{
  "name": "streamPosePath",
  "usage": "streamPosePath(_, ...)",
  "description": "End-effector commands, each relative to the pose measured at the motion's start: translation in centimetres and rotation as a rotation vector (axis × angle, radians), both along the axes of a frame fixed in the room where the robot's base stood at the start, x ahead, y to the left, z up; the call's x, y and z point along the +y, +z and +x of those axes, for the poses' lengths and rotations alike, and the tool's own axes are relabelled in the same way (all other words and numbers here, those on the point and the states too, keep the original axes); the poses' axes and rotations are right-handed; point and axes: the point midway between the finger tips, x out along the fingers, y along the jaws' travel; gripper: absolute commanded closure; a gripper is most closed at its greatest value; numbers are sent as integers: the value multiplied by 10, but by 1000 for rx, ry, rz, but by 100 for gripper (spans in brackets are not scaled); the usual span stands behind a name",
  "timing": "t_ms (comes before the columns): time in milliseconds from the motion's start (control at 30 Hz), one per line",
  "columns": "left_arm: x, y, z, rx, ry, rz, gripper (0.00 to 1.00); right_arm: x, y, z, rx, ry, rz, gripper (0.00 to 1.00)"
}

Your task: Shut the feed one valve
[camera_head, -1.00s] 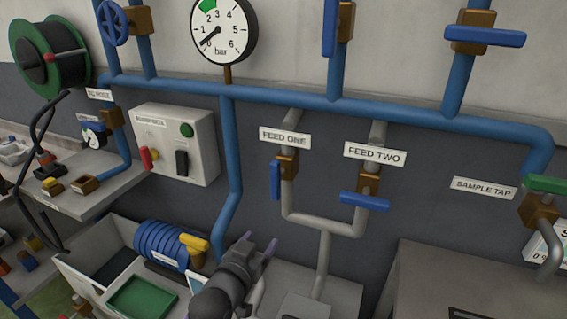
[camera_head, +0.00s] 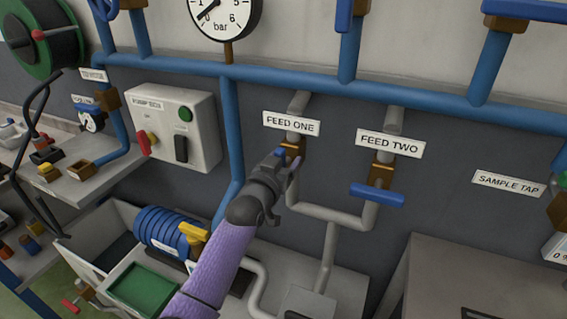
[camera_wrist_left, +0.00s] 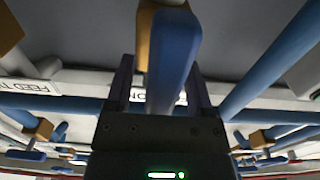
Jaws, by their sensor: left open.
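The feed one valve has a brass body (camera_head: 293,147) under the FEED ONE label (camera_head: 291,123), on a grey pipe. Its blue lever is mostly hidden behind my left gripper (camera_head: 286,163) in the head view. In the left wrist view the blue lever (camera_wrist_left: 173,50) lies lengthwise between the two dark fingers of my left gripper (camera_wrist_left: 160,85), with the brass body (camera_wrist_left: 146,30) behind it. The fingers are apart, one on each side of the lever; I cannot tell whether either touches it. My right gripper is out of view.
The feed two valve with its crosswise blue lever (camera_head: 377,195) is just to the right. A grey cabinet (camera_head: 480,275) stands at lower right.

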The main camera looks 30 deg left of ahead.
Motion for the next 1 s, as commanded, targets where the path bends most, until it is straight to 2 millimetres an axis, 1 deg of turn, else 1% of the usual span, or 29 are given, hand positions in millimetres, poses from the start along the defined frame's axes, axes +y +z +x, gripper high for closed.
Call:
streamPosePath(100,0,0,0,0,0,0,32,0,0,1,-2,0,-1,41)
streamPosePath(133,0,0,0,0,0,0,37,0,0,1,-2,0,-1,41)
streamPosePath(433,0,0,0,0,0,0,100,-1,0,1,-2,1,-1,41)
streamPosePath(767,0,0,-1,2,0,16,100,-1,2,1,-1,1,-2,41)
streamPosePath(1000,-1,2,-1,8,0,125,100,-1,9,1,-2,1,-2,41)
